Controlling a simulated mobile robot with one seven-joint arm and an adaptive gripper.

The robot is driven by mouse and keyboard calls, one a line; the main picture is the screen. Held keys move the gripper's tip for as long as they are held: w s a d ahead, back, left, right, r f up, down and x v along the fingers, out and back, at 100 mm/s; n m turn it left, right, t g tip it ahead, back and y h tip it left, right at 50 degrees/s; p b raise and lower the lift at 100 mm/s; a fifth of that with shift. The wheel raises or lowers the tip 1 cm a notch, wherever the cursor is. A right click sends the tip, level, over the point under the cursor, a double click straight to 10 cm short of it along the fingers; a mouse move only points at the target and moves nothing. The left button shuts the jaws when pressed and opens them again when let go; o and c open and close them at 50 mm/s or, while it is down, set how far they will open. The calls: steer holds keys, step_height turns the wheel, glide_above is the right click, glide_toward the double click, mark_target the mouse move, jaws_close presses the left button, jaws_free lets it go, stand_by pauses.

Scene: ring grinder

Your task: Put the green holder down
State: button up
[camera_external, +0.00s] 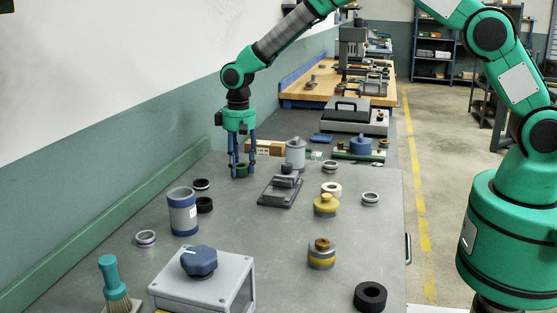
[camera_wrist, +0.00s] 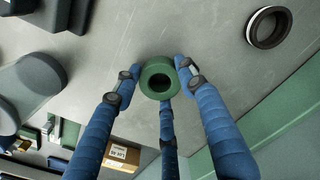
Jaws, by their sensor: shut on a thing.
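The green holder (camera_wrist: 147,75) is a short green ring with a round hole. In the wrist view it sits between the blue fingers of my gripper (camera_wrist: 155,80), which are shut on it. In the external view my gripper (camera_external: 241,168) points straight down near the far left of the grey table, with the green holder (camera_external: 241,172) low between its fingertips. The holder is at or just above the table top; I cannot tell whether it touches. Part of its side is hidden by the fingers.
A black and white ring (camera_wrist: 269,27) lies near the gripper. A grey device (camera_external: 281,190) and a grey cylinder (camera_external: 295,153) stand to its right. A blue-grey cup (camera_external: 183,212) stands nearer the camera. A green ledge (camera_external: 120,225) runs along the table's left edge.

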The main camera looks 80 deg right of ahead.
mark_target(241, 165)
steer(key=shift+f, duration=0.15)
steer(key=o, duration=1.2)
step_height(241, 165, up, 12)
steer(key=shift+r+p, duration=0.15)
steer(key=shift+p, duration=0.8)
